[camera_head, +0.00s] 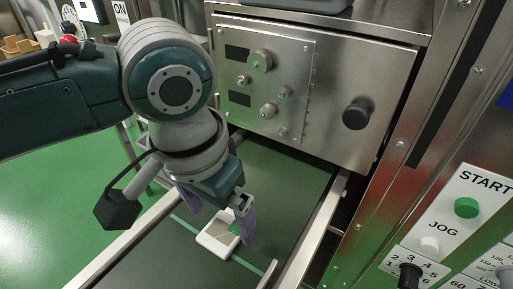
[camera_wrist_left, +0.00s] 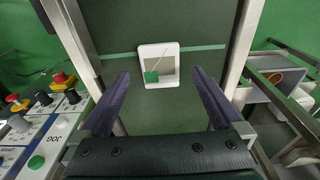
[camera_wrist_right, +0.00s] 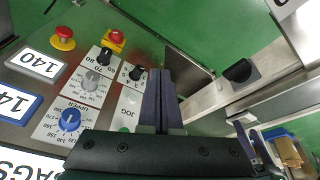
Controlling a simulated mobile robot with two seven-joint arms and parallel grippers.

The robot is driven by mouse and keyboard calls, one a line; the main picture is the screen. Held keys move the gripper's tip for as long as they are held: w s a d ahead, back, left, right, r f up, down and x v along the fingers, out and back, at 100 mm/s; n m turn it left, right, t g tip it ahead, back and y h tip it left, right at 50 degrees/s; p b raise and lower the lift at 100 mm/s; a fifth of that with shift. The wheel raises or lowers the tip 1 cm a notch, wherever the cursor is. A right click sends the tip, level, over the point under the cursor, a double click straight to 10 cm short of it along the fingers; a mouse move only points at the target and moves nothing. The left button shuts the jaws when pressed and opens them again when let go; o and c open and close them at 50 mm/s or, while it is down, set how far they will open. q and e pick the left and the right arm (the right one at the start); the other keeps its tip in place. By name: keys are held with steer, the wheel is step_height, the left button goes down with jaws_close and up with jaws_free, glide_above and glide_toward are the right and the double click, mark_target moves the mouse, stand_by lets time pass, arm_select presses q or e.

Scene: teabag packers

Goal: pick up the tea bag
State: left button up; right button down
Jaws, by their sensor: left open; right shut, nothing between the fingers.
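The tea bag (camera_head: 219,233) is a white square packet with a green tag, lying on the dark green conveyor belt (camera_head: 290,185). In the left wrist view the tea bag (camera_wrist_left: 158,52) lies flat ahead, between the lines of the two fingers, with its green tag at the lower left. My left gripper (camera_head: 215,205) is open above the belt, close to the tea bag; its fingers (camera_wrist_left: 158,90) are apart with nothing between them. My right gripper (camera_wrist_right: 160,75) is shut and empty near a control panel; it is not in the head view.
Metal rails (camera_head: 310,235) run along both sides of the belt. A steel machine housing with knobs (camera_head: 357,113) stands beyond it. A control panel with a START button (camera_head: 466,208) is at the right. Panel knobs (camera_wrist_right: 69,120) lie beside my right gripper.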

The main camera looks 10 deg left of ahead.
mark_target(227, 228)
arm_select(q)
step_height(227, 228, down, 2)
steer(key=shift+w+f, duration=0.15)
steer(key=c, duration=1.4)
